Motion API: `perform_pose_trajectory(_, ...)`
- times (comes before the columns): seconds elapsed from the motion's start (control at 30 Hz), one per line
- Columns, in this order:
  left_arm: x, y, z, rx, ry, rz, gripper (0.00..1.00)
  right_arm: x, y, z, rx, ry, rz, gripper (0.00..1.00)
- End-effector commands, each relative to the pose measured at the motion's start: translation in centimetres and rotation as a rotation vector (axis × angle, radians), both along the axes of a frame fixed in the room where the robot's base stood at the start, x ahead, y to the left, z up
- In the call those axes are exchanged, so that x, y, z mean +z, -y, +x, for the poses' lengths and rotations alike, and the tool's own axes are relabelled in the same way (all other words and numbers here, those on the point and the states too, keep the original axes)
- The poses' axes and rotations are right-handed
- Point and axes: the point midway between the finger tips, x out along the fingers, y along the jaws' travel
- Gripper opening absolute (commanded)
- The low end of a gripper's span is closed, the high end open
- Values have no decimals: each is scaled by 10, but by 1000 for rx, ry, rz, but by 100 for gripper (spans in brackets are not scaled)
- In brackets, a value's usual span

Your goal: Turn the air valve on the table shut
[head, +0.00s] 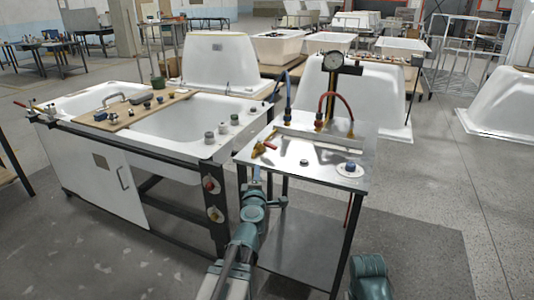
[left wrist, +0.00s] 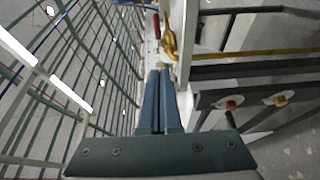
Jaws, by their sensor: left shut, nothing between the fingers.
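The air valve (head: 263,148) is a yellow-brass fitting with a red lever, at the left edge of the metal-topped table (head: 315,172). My left gripper (head: 257,168) is shut and empty, just below and in front of the valve at the table's left edge. Its fingers also show together in the left wrist view (left wrist: 157,72). A small gap seems to lie between fingertips and valve; contact is hard to tell. My right gripper is out of view.
A gauge (head: 333,61) on a post, with red and blue hoses, stands at the table's back. A blue-and-white knob (head: 350,169) sits at the right front. A white tub (head: 185,125) in a dark frame stands close on the left.

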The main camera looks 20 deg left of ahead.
Motion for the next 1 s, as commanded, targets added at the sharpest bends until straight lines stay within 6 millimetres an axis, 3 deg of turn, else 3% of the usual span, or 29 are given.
perform_pose_trajectory(0.37,0,-7,18,2,0,-1,0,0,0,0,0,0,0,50)
perform_pose_trajectory(0.83,0,-38,101,2,1,-2,0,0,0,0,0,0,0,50)
perform_pose_trajectory(1.0,0,-24,124,0,1,-2,0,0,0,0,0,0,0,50)
